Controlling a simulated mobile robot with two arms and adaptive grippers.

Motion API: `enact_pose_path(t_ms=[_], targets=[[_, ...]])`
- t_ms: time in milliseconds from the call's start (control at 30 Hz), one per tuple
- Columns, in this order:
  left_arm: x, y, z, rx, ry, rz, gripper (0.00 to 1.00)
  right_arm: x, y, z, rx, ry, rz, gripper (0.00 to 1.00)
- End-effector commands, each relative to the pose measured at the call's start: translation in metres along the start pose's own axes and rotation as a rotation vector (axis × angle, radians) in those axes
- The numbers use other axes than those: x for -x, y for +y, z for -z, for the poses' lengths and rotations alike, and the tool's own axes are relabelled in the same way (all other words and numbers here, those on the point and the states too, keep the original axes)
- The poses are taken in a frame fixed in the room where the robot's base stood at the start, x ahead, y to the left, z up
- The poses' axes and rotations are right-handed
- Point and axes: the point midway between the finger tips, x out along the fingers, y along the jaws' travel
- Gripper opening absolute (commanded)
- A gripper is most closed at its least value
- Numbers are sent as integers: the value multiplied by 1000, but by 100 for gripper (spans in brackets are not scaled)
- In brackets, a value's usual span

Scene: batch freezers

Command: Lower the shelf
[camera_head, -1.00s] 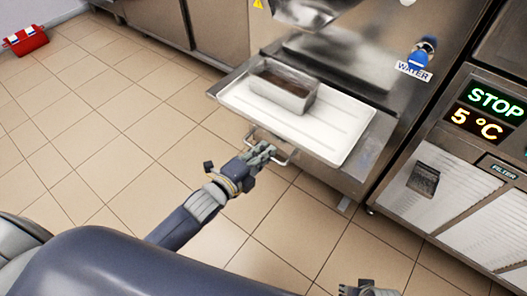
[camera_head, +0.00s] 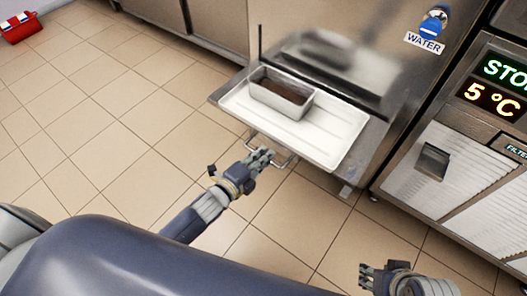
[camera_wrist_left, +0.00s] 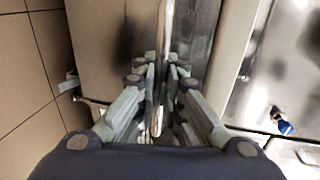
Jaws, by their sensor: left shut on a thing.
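The shelf (camera_head: 335,135) is a pale, ridged tray on a metal support at the front of the freezer. A rectangular metal pan (camera_head: 281,95) with dark brown contents sits on it. A thin metal bar handle (camera_head: 285,164) sticks out below the shelf's front edge. My left gripper (camera_head: 264,157) is shut on this handle. In the left wrist view its fingers (camera_wrist_left: 160,95) close around a narrow metal piece, partly hidden by them. My right gripper (camera_head: 368,277) is low at the right, away from the shelf; its opening is unclear.
The steel freezer front (camera_head: 385,70) rises behind the shelf, with a blue knob (camera_head: 434,22) above a WATER label. A second machine (camera_head: 455,160) with a lit display stands at the right. A red box (camera_head: 20,28) lies far left. The tiled floor (camera_head: 120,130) is open at left.

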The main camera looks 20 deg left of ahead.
Motion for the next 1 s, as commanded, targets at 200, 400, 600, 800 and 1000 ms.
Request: enact_pose_path(t_ms=[200,400,600,800,1000], targets=[[0,9,0,1,-1,-10,0,1,0,-1,0,1,-1,40],[1,12,0,1,-2,-15,14,0,0,0,0,0,-1,40],[0,10,0,1,-1,-11,29,0,0,0,0,-1,0,40],[1,8,0,1,-1,-6,29,1,0,0,-1,2,0,40],[20,8,0,0,-1,-7,29,1,0,0,-1,2,0,40]])
